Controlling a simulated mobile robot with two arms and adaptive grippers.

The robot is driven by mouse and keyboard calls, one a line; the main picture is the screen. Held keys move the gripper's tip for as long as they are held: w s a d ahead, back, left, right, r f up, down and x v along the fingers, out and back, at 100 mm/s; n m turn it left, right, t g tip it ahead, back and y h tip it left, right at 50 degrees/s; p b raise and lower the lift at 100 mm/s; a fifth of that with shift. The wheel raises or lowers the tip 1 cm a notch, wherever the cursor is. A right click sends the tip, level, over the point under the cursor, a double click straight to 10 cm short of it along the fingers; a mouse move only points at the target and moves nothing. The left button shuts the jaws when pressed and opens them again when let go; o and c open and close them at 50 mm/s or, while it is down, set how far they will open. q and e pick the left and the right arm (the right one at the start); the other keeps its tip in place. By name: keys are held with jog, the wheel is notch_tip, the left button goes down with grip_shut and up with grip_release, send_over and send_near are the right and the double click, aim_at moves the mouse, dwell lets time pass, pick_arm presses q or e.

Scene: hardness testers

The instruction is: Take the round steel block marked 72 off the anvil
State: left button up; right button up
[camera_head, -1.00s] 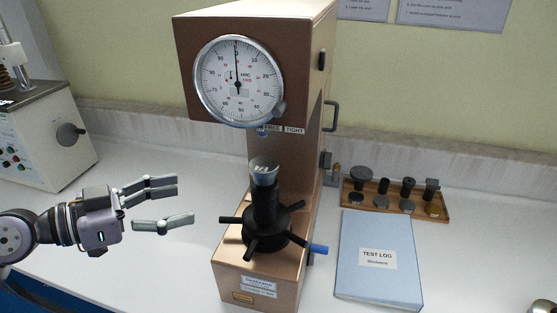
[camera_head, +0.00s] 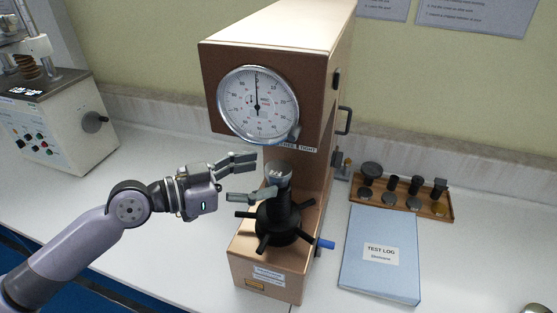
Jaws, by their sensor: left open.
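The round steel block (camera_head: 279,170) sits on top of the dark anvil (camera_head: 279,195) of the brown hardness tester (camera_head: 321,90). Its mark is too small to read. My left gripper (camera_head: 250,177) is open, just left of the block, with its fingers pointing right toward it. One finger is higher and farther back, the other lower and near the anvil's left side. I cannot tell whether the lower finger touches the anvil. The block does not look held. My right gripper is not in view.
Below the anvil is a black spoked handwheel (camera_head: 277,226), with a blue-tipped lever (camera_head: 325,244) at its right. A blue test log (camera_head: 380,258) and a wooden tray (camera_head: 437,207) of dark fittings lie to the right. Another machine (camera_head: 62,125) stands at left.

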aim_at(279, 167)
pick_arm(q)
jog(key=shift+w+d+r+p, duration=0.1)
jog(key=shift+w+d+p, duration=0.25)
jog(key=shift+d+p, duration=0.15)
jog(key=x, duration=0.1)
jog(key=p+x, duration=0.2)
jog(key=shift+w+d+r, duration=0.1)
jog(key=shift+w, duration=0.2)
jog(key=shift+w+d+f, duration=0.25)
jog(key=shift+d, duration=0.2)
jog(key=shift+s+a, duration=0.1)
jog(key=shift+a, duration=0.05)
jog(key=shift+c, duration=0.7)
jog(key=c, duration=1.4)
jog(key=shift+r, duration=0.1)
